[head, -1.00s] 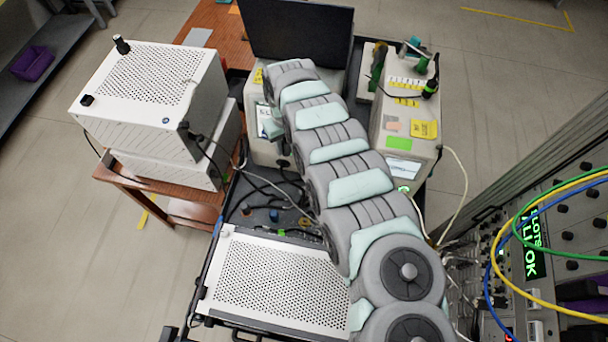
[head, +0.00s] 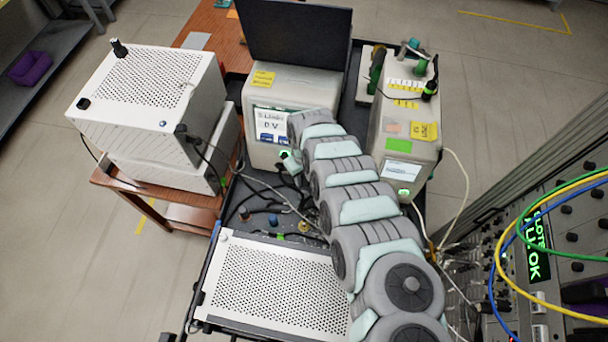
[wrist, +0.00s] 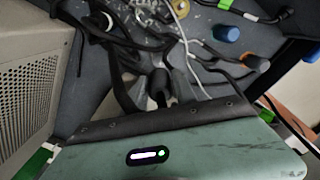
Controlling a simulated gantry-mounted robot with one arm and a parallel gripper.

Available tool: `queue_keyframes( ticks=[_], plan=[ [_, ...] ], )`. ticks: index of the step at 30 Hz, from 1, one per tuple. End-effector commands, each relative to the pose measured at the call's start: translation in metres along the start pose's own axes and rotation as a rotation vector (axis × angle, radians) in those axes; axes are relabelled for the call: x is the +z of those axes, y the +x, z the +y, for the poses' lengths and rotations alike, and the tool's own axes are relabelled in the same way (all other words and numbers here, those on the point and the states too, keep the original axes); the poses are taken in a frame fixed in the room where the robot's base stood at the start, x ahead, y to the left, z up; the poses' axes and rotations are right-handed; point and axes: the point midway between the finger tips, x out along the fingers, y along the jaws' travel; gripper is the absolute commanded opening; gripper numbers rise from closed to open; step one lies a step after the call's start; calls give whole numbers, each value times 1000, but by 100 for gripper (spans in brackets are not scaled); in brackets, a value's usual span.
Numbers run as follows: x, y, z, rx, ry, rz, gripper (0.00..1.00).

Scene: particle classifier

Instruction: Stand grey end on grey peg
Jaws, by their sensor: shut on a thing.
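My gripper (head: 290,162) hangs over the cable tray (head: 262,190), in front of the beige box with the paper label. Its green-grey housing fills the bottom of the wrist view. The gripper is shut on a cable, but its fingertips and the held end are mostly hidden. Dark and grey cables (wrist: 188,50) run across the tray beyond the housing. A blue peg (wrist: 226,32) and an orange-brown peg (wrist: 255,62) stand at the right in the wrist view; the blue one also shows in the head view (head: 272,220). I cannot single out the grey peg with certainty.
A perforated white case (head: 275,285) lies in front of the tray. Stacked white units (head: 150,95) stand at left, with dark cables from them into the tray. Another beige box (head: 408,130) is behind right. A rack with coloured cables (head: 545,240) borders the right.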

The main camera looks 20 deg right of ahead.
Motion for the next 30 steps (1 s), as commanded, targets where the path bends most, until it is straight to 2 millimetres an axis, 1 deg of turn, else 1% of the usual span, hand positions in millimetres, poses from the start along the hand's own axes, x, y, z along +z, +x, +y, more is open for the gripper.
queue_keyframes(
  ticks=[1, 16, 21, 30],
  plan=[
    [0, 5, -1, 0, -1, 0, 0],
    [0, 51, -1, 0, -1, -1, 0],
    [0, 58, 0, 0, 0, -1, 0],
    [0, 58, 0, 0, 0, -1, 0]
  ],
)
